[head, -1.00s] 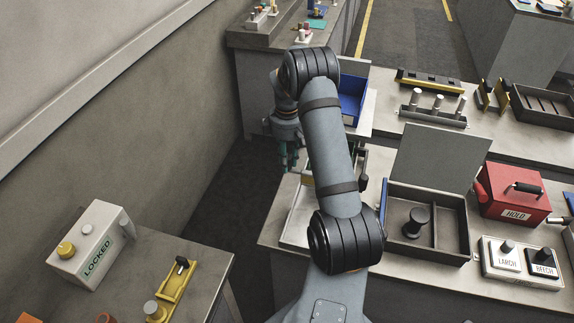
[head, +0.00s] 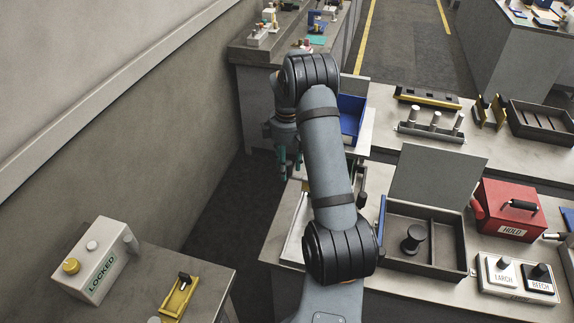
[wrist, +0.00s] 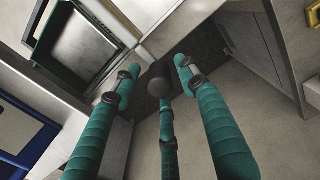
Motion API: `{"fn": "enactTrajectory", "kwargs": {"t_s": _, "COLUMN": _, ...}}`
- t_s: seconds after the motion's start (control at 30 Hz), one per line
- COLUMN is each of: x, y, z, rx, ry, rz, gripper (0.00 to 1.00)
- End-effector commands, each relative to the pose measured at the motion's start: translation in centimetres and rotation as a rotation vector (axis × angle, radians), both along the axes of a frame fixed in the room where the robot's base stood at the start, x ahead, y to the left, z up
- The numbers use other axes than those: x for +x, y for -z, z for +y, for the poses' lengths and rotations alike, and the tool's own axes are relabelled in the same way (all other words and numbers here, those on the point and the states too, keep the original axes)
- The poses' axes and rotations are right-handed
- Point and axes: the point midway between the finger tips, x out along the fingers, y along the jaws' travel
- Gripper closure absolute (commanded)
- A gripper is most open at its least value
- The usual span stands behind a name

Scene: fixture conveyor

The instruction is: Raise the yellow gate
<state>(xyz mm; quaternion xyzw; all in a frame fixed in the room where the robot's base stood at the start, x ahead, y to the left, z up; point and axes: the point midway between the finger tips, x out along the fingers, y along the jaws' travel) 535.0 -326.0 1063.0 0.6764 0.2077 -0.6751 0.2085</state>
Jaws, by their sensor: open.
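I cannot tell for sure which yellow part is the gate. A yellow fixture with a black knob (head: 178,297) lies on the lower left bench. A black bar with a yellow edge (head: 427,98) and yellow angled brackets (head: 489,111) stand on the right bench. My gripper (head: 284,170) hangs down left of the right bench, over the gap between the benches, partly hidden by my arm. In the wrist view its teal fingers (wrist: 158,82) are spread open and empty, touching nothing that I can see. A small yellow part (wrist: 314,14) shows at the top right there.
A white box marked LOCKED (head: 97,262) sits on the left bench. On the right are a lidded dark tray (head: 425,262), a red HOLD box (head: 508,208), a LARCH and BEECH button panel (head: 516,281) and a blue bin (head: 350,116). A wall runs along the left.

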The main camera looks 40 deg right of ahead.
Motion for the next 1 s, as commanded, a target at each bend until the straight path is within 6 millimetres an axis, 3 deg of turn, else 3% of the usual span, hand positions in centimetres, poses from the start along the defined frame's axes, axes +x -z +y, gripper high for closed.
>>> {"fn": "enactTrajectory", "kwargs": {"t_s": 0.33, "x": 0.0, "y": -1.0, "z": -0.1, "rx": -0.002, "ry": 0.001, "rz": -0.001, "gripper": 0.57}}
{"fn": "enactTrajectory", "kwargs": {"t_s": 0.7, "x": 0.1, "y": -8.4, "z": -0.1, "rx": -0.002, "ry": 0.000, "rz": -0.004, "gripper": 0.57}}
{"fn": "enactTrajectory", "kwargs": {"t_s": 1.0, "x": 0.1, "y": -11.8, "z": -0.1, "rx": 0.000, "ry": 0.000, "rz": 0.000, "gripper": 0.57}}
